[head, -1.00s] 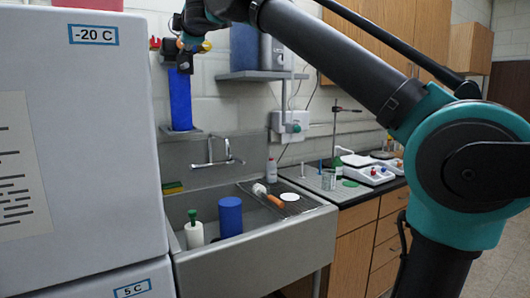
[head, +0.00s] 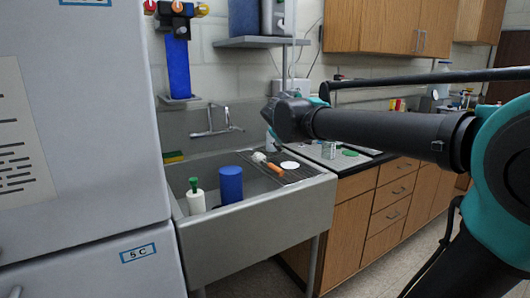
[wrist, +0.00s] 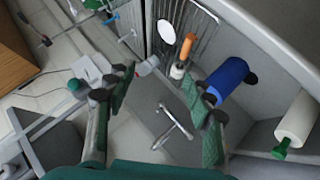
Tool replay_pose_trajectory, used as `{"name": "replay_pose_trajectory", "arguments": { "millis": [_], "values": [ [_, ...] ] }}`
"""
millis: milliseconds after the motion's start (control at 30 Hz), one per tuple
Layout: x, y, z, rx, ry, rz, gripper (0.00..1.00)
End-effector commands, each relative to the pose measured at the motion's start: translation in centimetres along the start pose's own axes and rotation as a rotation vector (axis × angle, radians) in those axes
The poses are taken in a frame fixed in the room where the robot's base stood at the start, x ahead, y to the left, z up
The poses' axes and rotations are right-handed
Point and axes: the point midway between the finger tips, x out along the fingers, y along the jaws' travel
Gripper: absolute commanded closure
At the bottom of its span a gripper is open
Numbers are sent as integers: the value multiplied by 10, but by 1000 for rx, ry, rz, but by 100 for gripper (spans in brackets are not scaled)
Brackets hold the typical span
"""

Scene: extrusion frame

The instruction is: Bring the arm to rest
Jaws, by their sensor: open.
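My gripper (wrist: 162,84) is open in the wrist view, with its two green-padded fingers apart and nothing between them. In the head view my arm reaches left across the counter. Its wrist end is over the right side of the sink (head: 262,232), and the fingers are mostly hidden there. In the wrist view the tap (wrist: 175,122) and an orange-handled brush (wrist: 186,46) show beyond the fingers. The right finger overlaps the area beside a blue cylinder (wrist: 228,78); I cannot tell the gap between them.
A white bottle with a green cap (head: 195,198) stands in the sink beside the blue cylinder (head: 230,185). A brush and a white disc (head: 290,165) lie on the sink's rack. A tall freezer (head: 75,120) is at left. A blue column (head: 177,68) and a shelf (head: 262,42) hang on the wall.

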Motion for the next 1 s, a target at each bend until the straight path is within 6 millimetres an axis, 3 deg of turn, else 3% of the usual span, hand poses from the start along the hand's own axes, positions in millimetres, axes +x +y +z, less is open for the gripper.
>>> {"name": "replay_pose_trajectory", "arguments": {
  "millis": [33, 233, 400, 533, 700, 833, 1000],
  "values": [
    [11, -8, 34, 49, -45, -17, 47],
    [35, -59, 162, 249, -212, -110, 47],
    [33, -116, 265, 424, -340, -203, 47],
    [20, -163, 330, 551, -420, -279, 47],
    [0, -211, 382, 667, -483, -355, 47],
    [-8, -227, 396, 705, -501, -383, 47],
    [-10, -230, 398, 711, -504, -389, 47]
  ]
}}
